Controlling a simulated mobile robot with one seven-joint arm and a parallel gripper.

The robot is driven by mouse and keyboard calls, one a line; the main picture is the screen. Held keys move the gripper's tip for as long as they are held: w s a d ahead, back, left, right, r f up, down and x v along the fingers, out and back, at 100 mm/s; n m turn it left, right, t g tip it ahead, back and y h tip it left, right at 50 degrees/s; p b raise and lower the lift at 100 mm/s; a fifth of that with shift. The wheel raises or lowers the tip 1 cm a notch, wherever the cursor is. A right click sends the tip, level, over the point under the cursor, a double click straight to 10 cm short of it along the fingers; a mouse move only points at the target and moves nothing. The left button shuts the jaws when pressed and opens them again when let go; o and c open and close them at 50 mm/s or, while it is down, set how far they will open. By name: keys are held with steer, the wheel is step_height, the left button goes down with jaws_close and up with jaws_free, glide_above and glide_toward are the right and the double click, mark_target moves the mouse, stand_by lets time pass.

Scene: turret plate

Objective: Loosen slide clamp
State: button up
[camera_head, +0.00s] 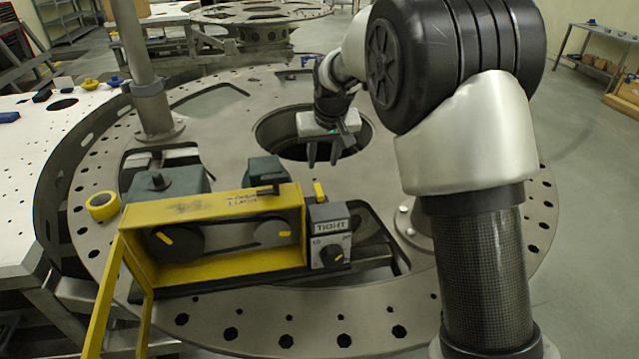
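A yellow tape roll (102,206) lies left of the fixture. A grey post (147,85) rises from the plate at the left. A green-grey block (167,183) stands behind the fixture. A white table (30,150) adjoins the left side. A shelf (600,45) stands far right.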

mark_target(318, 189)
steer(key=p+x, duration=0.1)
steer(key=x, duration=1.3)
steer(key=shift+f, duration=0.2)
jaws_close()
